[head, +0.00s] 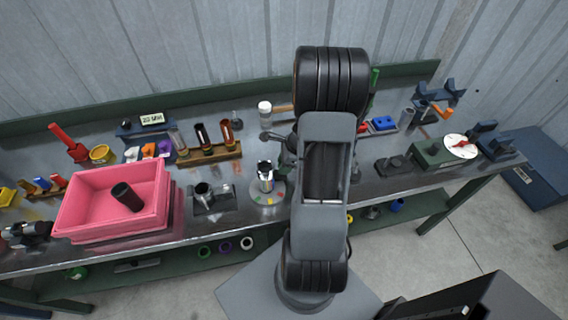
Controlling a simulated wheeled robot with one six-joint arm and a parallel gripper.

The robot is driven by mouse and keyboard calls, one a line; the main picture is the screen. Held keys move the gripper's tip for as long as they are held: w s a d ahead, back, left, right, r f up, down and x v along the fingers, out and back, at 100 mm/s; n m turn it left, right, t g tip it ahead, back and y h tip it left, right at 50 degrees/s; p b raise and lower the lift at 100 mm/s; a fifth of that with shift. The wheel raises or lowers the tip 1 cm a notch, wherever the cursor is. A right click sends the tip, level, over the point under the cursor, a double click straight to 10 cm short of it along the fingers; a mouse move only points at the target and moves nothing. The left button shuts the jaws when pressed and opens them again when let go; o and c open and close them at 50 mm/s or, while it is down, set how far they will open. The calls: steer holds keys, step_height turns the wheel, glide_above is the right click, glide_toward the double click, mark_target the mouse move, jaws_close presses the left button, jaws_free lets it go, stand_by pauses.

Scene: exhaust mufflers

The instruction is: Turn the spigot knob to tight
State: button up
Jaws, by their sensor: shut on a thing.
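I cannot make out my gripper; my arm's large grey and black links fill the middle of the head view and may hide it. No part is clearly recognisable as the spigot knob. A shiny metal cylinder (265,177) stands upright on a round pale disc (257,197) with coloured marks at its rim, just left of my arm. A small grey metal fitting (268,136) sticks out behind it, partly covered by my arm. I cannot tell whether it belongs to the spigot. No tight marking is readable.
A pink bin (85,203) holding a black cylinder (126,197) stands on the left of the metal bench. A grey block with a pipe stub (204,192) lies between bin and disc. A white dial with a red pointer (461,146) is at the right. Tubes stand in a wooden rack (211,154).

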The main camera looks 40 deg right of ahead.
steer(key=m+h, duration=0.1)
steer(key=m, duration=0.2)
steer(key=m+t+h, duration=0.1)
steer(key=m, duration=0.2)
steer(key=shift+m+t, duration=0.3)
stand_by(0.5)
steer(key=o, duration=0.9)
steer(key=shift+s, duration=0.1)
steer(key=p+v, duration=0.3)
steer(key=v, duration=1)
steer(key=shift+a+r+p, duration=0.15)
steer(key=shift+r+p, duration=0.2)
steer(key=shift+r, duration=0.1)
